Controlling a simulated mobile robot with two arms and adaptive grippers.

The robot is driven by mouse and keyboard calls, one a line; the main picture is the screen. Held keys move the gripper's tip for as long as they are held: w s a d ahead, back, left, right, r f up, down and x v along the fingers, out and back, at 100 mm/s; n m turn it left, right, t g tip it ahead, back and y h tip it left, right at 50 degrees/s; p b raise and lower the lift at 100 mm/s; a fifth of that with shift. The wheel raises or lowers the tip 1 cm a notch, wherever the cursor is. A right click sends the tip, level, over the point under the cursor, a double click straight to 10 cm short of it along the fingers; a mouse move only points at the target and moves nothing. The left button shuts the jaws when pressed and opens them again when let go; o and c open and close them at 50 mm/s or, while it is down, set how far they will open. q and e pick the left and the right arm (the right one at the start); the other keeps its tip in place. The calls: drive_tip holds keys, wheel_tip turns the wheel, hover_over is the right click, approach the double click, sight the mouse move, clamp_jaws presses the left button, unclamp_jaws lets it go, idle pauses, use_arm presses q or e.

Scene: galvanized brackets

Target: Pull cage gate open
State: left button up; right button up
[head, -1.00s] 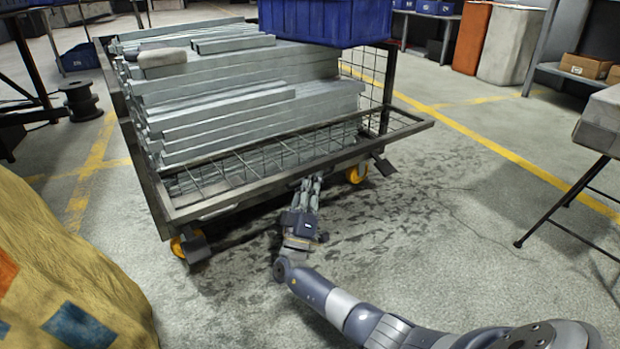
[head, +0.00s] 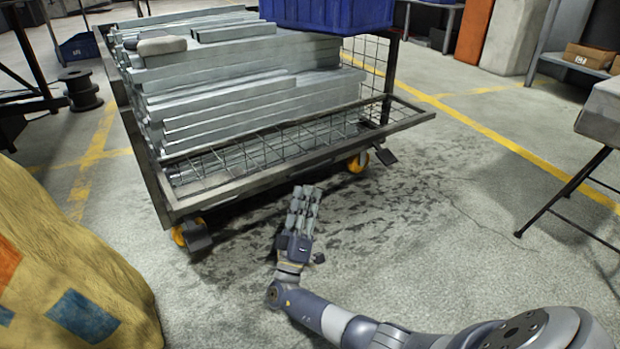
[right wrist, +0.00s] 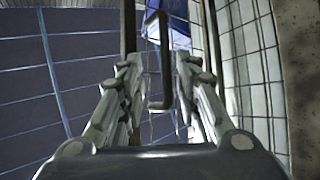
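The cage cart's front gate is a dark-framed wire mesh panel (head: 262,181) along the side facing me. It looks low against the stacked metal bars; I cannot tell how far it stands open. My right gripper (head: 306,190) is in front of and below the gate's rail in the head view, with a visible gap. In the right wrist view, the right gripper (right wrist: 158,66) has its fingers spread. A dark C-shaped handle (right wrist: 164,62) shows between the fingertips, with no finger visibly closed on it. Its depth is unclear. My left gripper is not in view.
Galvanized bars (head: 245,95) fill the cart, with a blue bin (head: 330,12) above its back. Orange casters (head: 357,162) stand under it. A draped yellow cover (head: 60,260) is at left, a table (head: 603,118) at right. Floor in front is clear.

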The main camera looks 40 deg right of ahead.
drive_tip(key=v, duration=0.4)
drive_tip(key=shift+d, duration=0.1)
idle(0.4)
